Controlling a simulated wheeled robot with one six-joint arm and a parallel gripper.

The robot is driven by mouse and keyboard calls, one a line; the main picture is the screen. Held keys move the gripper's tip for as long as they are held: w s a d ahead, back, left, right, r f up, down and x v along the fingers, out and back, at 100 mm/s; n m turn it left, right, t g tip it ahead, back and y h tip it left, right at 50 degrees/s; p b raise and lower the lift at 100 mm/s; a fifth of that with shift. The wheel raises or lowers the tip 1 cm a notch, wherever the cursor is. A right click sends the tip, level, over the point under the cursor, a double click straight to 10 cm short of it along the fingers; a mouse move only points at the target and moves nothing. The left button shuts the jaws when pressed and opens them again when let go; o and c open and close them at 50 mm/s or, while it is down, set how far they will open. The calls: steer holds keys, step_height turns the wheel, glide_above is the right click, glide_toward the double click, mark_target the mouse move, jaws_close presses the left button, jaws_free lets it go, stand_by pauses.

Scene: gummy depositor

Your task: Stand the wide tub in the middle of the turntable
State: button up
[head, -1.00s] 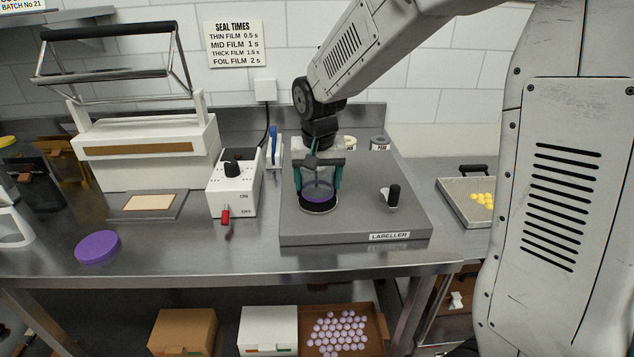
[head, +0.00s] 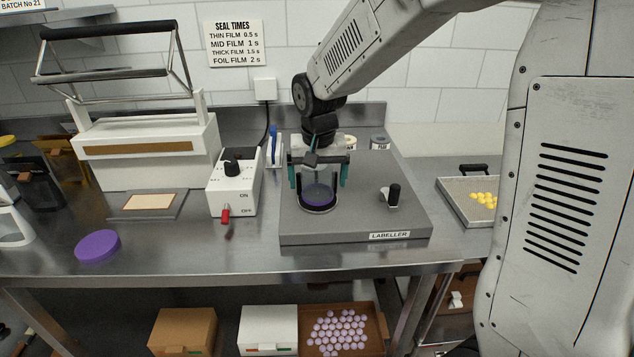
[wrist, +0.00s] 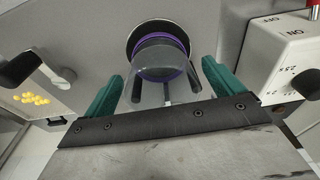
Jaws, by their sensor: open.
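The wide tub (head: 318,193) is a clear tub with purple contents or a purple band. It stands upright on the dark round turntable (head: 318,209) set in the grey labeller base. In the wrist view the tub (wrist: 160,62) sits over the turntable (wrist: 134,40), and dark rim shows mostly on its left and far side. My gripper (head: 319,178) is open above the tub, with its teal fingers apart on either side. The fingers also show in the wrist view (wrist: 162,88), clear of the tub.
The labeller base (head: 360,232) has a small black-knobbed post (head: 393,196) to the right. A white control box (head: 233,186) with a red lever stands close on the left. A purple lid (head: 97,246) lies on the bench. A tray of yellow gummies (head: 463,207) is at the right.

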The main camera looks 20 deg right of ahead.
step_height(320, 180, up, 11)
steer(key=s, duration=0.1)
steer(key=shift+s+a+f, duration=0.2)
steer(key=shift+s, duration=0.15)
steer(key=s+d+n, duration=0.1)
steer(key=s, duration=1.3)
steer(key=s+d+f+n, duration=0.1)
steer(key=s+d+n, duration=0.1)
steer(key=s, duration=1.2)
steer(key=shift+d+f+n+g+y, duration=0.2)
steer(key=shift+f+n+g+y, duration=0.05)
steer(key=shift+n+g+y, duration=0.05)
steer(key=shift+s, duration=0.1)
